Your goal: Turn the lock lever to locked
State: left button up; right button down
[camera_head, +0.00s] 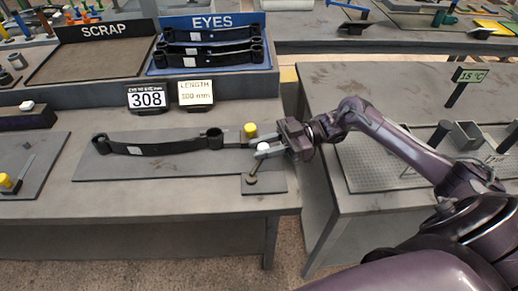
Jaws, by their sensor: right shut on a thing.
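The lock lever (256,165) stands on a small grey plate (268,184) at the right front corner of the near table. A dark round pivot shows at its lower end and a white knob at its upper end. My right gripper (264,153) reaches in from the right and is shut on the lever near the white knob, hiding part of it. A black leaf spring (155,147) with an eye at each end lies on a flat grey plate (125,171) left of the lever. My left gripper is out of view.
A yellow knob (250,130) stands just behind the gripper. Signs (147,97) reading 308 and LENGTH stand behind the spring. The EYES tray (165,71) holds several springs; the SCRAP tray (95,58) looks empty. A second table (335,86) stands right, across a gap.

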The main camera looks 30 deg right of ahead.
jog(key=shift+r, duration=0.1)
jog(key=c, duration=1.3)
grip_release()
jog(key=shift+w, duration=0.1)
jog(key=shift+o, duration=0.2)
jog(key=d+b, duration=0.1)
jog(key=d, duration=0.1)
jog(key=d+b, duration=0.1)
jog(key=d, duration=0.1)
jog(key=s+d+b, duration=0.1)
jog(key=d, duration=0.1)
jog(key=shift+d+f, duration=0.3)
jog(key=shift+d+r+b, duration=0.2)
jog(key=shift+d+b, duration=0.15)
jog(key=shift+d, duration=0.2)
